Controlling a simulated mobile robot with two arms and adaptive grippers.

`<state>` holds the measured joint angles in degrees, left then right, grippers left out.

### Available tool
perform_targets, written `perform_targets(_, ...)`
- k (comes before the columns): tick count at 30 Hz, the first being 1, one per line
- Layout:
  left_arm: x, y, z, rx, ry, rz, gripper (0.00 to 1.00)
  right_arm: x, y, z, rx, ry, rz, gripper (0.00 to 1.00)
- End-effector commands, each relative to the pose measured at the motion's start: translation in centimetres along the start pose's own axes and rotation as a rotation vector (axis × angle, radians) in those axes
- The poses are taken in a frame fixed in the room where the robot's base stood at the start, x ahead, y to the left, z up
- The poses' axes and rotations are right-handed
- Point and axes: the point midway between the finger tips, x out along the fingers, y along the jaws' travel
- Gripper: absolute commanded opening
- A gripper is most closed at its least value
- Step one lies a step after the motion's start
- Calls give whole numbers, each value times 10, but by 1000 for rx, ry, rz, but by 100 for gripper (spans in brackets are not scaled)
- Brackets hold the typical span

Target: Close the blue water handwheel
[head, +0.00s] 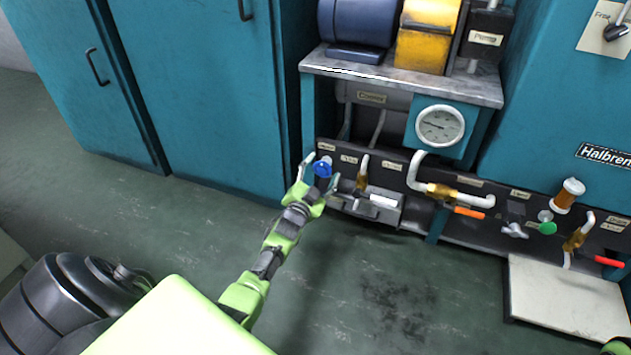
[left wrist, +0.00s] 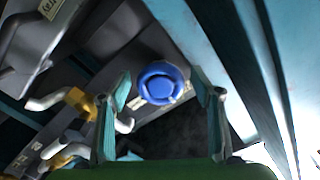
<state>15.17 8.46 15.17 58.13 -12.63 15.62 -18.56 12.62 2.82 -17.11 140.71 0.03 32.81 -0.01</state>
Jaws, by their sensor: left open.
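The blue water handwheel (head: 322,169) is a small round wheel at the left end of the dark valve panel, low on the machine. In the left wrist view the blue handwheel (left wrist: 162,82) is face-on, a ring with a raised middle. My left gripper (head: 320,170) is open at the wheel, with one fingertip on each side of it. In the left wrist view the open fingers of my left gripper (left wrist: 163,90) flank the wheel with a visible gap on both sides. I cannot tell how far ahead of the fingertips the wheel lies.
To the right, the panel (head: 480,226) carries a brass valve with a white pipe (head: 440,190), orange-red levers and a green handwheel (head: 547,228). A gauge (head: 440,125) is above. Teal cabinets (head: 200,90) stand close on the left. The green floor (head: 180,210) in front is clear.

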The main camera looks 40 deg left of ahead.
Motion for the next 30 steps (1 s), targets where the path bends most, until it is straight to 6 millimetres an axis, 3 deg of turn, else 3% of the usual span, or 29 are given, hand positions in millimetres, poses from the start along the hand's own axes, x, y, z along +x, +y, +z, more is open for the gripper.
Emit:
perform_targets(18,-98,1,1,-1,-2,1,59,0,0,0,1,1,3,40)
perform_targets(24,-113,0,0,-1,-1,0,59,0,0,0,2,1,3,40)
perform_targets(30,-115,0,0,0,-1,0,59,0,0,0,2,1,3,40)
